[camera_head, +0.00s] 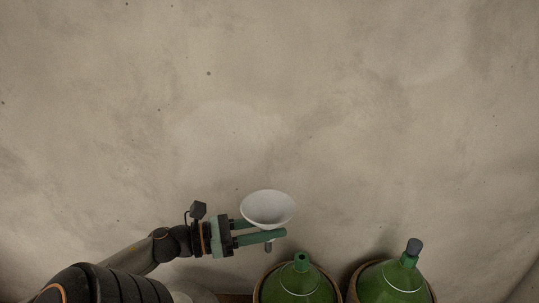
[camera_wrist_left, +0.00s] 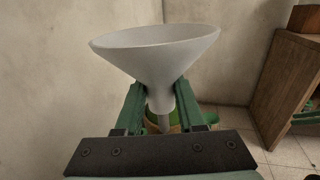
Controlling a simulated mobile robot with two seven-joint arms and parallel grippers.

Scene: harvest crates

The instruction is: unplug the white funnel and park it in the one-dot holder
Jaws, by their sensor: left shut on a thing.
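The white funnel (camera_head: 268,208) is upright in my left gripper (camera_head: 262,231), wide mouth up. The gripper is shut on the funnel's lower neck. In the left wrist view the funnel (camera_wrist_left: 157,58) stands between the two green fingers (camera_wrist_left: 160,104), its spout pointing down. In the head view the spout tip shows below the fingers, to the left of and above the open mouth of a green demijohn (camera_head: 302,283). The spout looks clear of that bottle. The one-dot holder is not visible. My right gripper is not in view.
A second green demijohn (camera_head: 393,284) with a dark stopper (camera_head: 414,246) stands at the right. Both bottles sit in round wicker baskets. A plain wall is behind. In the left wrist view a wooden cabinet (camera_wrist_left: 283,85) stands at the right on a tiled floor.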

